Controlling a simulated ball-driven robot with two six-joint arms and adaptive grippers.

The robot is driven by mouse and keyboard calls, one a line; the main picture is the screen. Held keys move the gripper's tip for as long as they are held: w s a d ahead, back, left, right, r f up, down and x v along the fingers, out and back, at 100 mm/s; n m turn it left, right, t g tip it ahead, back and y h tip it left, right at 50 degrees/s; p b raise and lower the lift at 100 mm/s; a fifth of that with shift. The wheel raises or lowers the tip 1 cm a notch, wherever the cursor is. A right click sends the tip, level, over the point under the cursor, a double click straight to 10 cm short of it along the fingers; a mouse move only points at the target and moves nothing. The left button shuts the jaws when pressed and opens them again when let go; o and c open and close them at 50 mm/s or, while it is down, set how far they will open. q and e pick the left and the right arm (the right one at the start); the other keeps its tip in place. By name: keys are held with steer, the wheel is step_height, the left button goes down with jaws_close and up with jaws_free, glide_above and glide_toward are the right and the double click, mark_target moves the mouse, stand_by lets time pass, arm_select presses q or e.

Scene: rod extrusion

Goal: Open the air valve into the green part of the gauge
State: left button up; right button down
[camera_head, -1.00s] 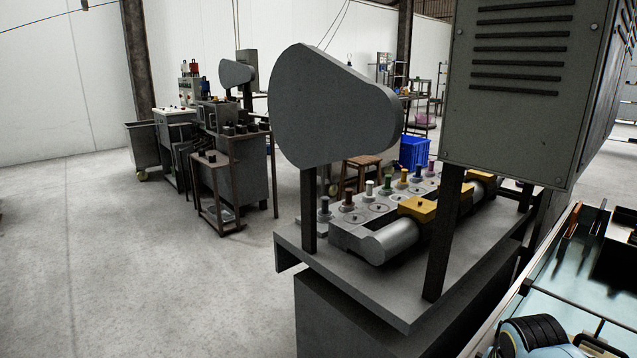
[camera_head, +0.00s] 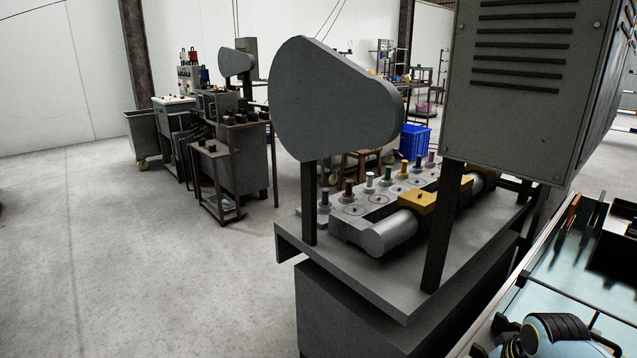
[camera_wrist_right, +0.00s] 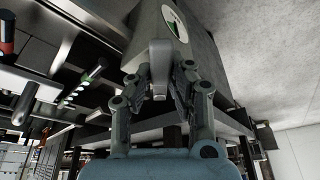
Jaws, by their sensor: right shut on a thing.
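In the right wrist view, a grey lever-like valve handle (camera_wrist_right: 160,62) stands upright between the fingers of my right gripper (camera_wrist_right: 160,85). The gripper is shut on it, with one finger on each side. Just beyond the handle, a round white gauge (camera_wrist_right: 175,22) with a green part sits on a grey housing. The gauge is small and partly cut by the top edge, so I cannot read its needle. In the head view neither the valve nor the gauge can be made out. My left gripper is not in view.
In the head view, a grey machine bench (camera_head: 300,240) carries a row of coloured knobs and a cylinder. A vented grey cabinet (camera_head: 520,130) rises at the right. Open concrete floor (camera_head: 120,270) lies to the left.

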steer(key=shift+d, duration=0.15)
steer(key=shift+d+n+y, duration=0.3)
steer(key=shift+d+n, duration=0.05)
steer(key=shift+n, duration=0.75)
steer(key=shift+d, duration=0.15)
steer(key=c, duration=1.7)
jaws_free()
steer(key=shift+n, duration=0.5)
steer(key=o, duration=0.5)
steer(key=shift+r, duration=0.1)
